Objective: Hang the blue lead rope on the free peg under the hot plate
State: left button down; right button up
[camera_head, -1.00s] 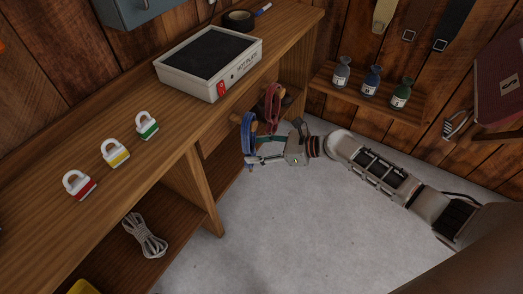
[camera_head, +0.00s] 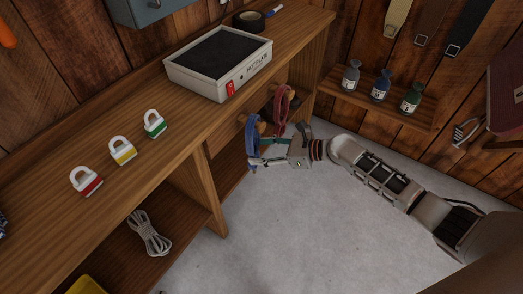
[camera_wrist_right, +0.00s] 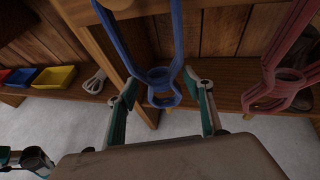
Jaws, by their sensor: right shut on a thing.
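The blue lead rope (camera_head: 251,138) is upright under the shelf top, below the hot plate (camera_head: 220,64). A wooden peg (camera_head: 262,126) shows at its upper loop; I cannot tell whether the loop is around the peg. My right gripper (camera_head: 258,152) is shut on the rope's lower part. In the right wrist view the blue rope (camera_wrist_right: 160,78) runs up from between the fingers (camera_wrist_right: 160,90). A red rope (camera_head: 283,104) hangs by another peg to the right. A grey, black and teal part, probably my left gripper (camera_wrist_right: 32,160), shows partly in the wrist view.
Red, yellow and green padlocks (camera_head: 122,151) stand on the shelf top. A coiled pale rope (camera_head: 148,233) lies on the lower shelf. Several bottles (camera_head: 381,86) stand on a wall shelf at the right. The grey floor (camera_head: 285,225) in front is clear.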

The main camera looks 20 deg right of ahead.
jog(key=o, duration=1.4)
jog(key=shift+r, duration=0.1)
